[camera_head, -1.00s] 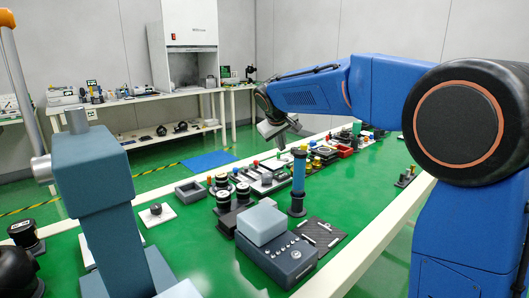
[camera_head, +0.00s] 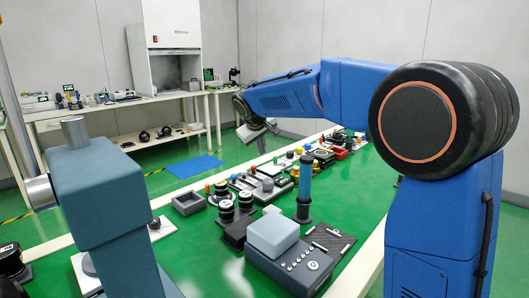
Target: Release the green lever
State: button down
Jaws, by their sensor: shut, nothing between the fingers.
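Several small levers and knobs with coloured tops stand in a row of panels (camera_head: 268,185) along the middle of the long green table (camera_head: 215,262). I cannot pick out the green lever for certain among them; the parts are too small at this distance. My blue arm reaches from the right over the far side of the table. My gripper (camera_head: 261,146) hangs at its end, above the far part of the panel row, small and partly dim. Its fingers look closed, with nothing seen between them. Whether it touches any panel cannot be told.
A blue upright cylinder (camera_head: 304,190) and a grey box with buttons (camera_head: 285,255) stand nearer on the table. A tall grey-teal device (camera_head: 100,190) fills the left foreground. A grey tray (camera_head: 188,203) lies left of the panels. A white bench (camera_head: 110,106) stands behind.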

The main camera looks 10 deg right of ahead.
jog(key=x, duration=0.9)
jog(key=shift+w+d+r, duration=0.1)
jog(key=shift+w+d, duration=0.15)
jog(key=shift+d, duration=0.25)
jog(key=shift+w+d+r, duration=0.1)
jog(key=shift+w+d, duration=0.2)
jog(key=shift+d, duration=0.2)
jog(key=shift+w+d+f, duration=0.1)
jog(key=shift+w+d, duration=0.4)
jog(key=shift+d, duration=0.15)
jog(key=shift+a, duration=0.2)
